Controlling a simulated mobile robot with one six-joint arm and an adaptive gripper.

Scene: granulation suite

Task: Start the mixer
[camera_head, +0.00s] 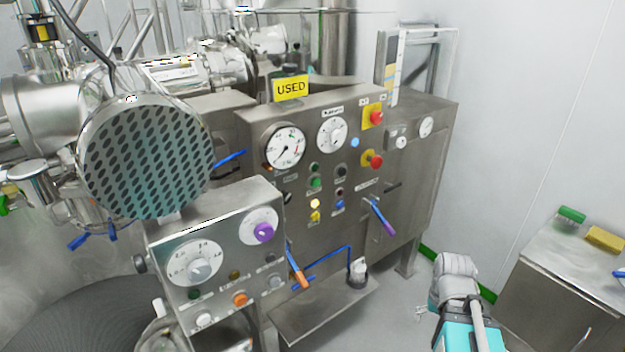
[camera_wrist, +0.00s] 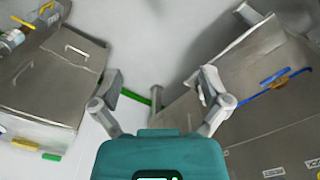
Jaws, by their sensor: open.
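The steel mixer control cabinet (camera_head: 345,235) stands in the middle of the head view. Its sloped face carries two round gauges (camera_head: 284,147), green buttons (camera_head: 315,182), a lit yellow button (camera_head: 315,203), a blue button and two red emergency stops on yellow plates (camera_head: 373,117). A smaller steel control box (camera_head: 215,240) in front has two white dials, one with a purple knob (camera_head: 263,232), and an orange button (camera_head: 240,299). I cannot read the button labels. My gripper (camera_wrist: 161,78) is open and empty in the wrist view, its fingers wide apart, touching nothing.
A yellow "USED" sign (camera_head: 291,88) stands on the cabinet. Blue, orange and purple handles (camera_head: 382,216) stick out from its front. A steel unit with green and yellow items (camera_head: 604,239) stands at right. A perforated round cover (camera_head: 147,156) is at left.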

